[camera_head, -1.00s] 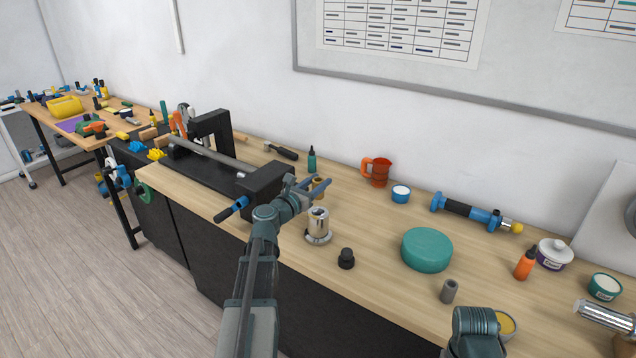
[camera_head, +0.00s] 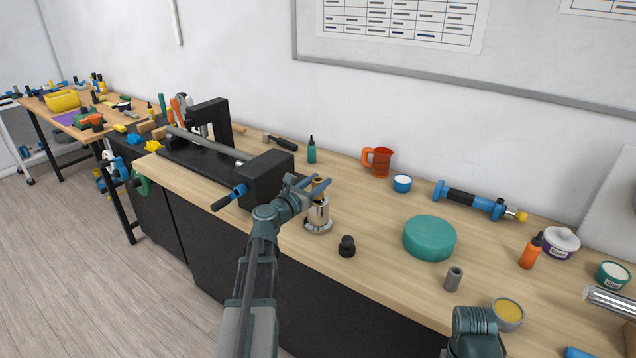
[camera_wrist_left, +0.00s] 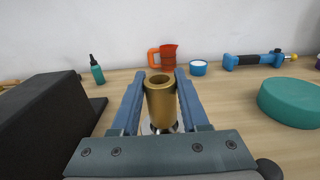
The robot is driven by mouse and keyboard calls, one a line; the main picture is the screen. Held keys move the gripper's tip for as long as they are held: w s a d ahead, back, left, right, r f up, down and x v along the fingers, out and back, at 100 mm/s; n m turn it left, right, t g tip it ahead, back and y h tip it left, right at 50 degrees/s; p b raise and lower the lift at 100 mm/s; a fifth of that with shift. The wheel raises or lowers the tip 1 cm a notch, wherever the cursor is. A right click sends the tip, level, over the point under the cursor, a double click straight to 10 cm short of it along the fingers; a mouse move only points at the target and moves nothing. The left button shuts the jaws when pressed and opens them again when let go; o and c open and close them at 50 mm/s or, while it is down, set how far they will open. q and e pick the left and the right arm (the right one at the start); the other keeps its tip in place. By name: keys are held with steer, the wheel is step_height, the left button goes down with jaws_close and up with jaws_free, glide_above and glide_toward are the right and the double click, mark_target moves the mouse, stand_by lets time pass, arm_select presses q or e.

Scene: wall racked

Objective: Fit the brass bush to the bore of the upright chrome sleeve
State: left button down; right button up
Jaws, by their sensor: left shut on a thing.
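My left gripper (camera_head: 316,188) is shut on the brass bush (camera_head: 319,186), which it holds upright. The bush shows between the blue-grey fingers in the left wrist view (camera_wrist_left: 161,103), with its open top toward me. The chrome sleeve (camera_head: 318,215) stands upright on the bench on its wide flange, directly below the bush in the head view. The fingers and bush hide the sleeve's bore, so I cannot tell whether the bush has entered it. Part of the sleeve's flange (camera_wrist_left: 147,127) shows behind the bush in the wrist view. My right gripper is out of view.
A black vice-like fixture (camera_head: 266,178) stands close left of the sleeve. A black knob (camera_head: 347,246) stands in front right of it. A green disc (camera_head: 429,238) and a grey tube (camera_head: 454,279) stand further right. The wooden bench behind the sleeve is fairly clear.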

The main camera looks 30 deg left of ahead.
arm_select(q)
steer(key=shift+f+b, duration=2)
steer(key=shift+f, duration=0.15)
steer(key=shift+c, duration=1.6)
jaws_free()
steer(key=s+a, duration=0.1)
steer(key=s, duration=1.2)
steer(key=shift+s, duration=0.4)
